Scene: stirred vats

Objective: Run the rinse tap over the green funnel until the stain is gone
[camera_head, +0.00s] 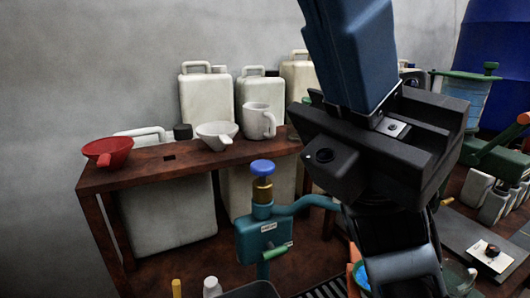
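The teal rinse tap (264,238) stands low in the middle, with a blue knob (262,167) on a brass stem and a pipe running right behind my arm. A small green bar (270,252) sticks out at its front. I cannot make out a green funnel. A red funnel (108,152) and a pale grey funnel (217,134) sit in the shelf top. My arm, in black and blue parts, covers the right middle and hides much behind it. I cannot make out my gripper's fingertips or whether they hold anything.
The brown wooden shelf (160,165) also bears a white mug (257,122), with white canisters (207,98) behind and below. At right are white bottles (475,188), a grey plate (470,243) with a small knob, a green-framed device (465,92) and a big blue vat (495,40).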

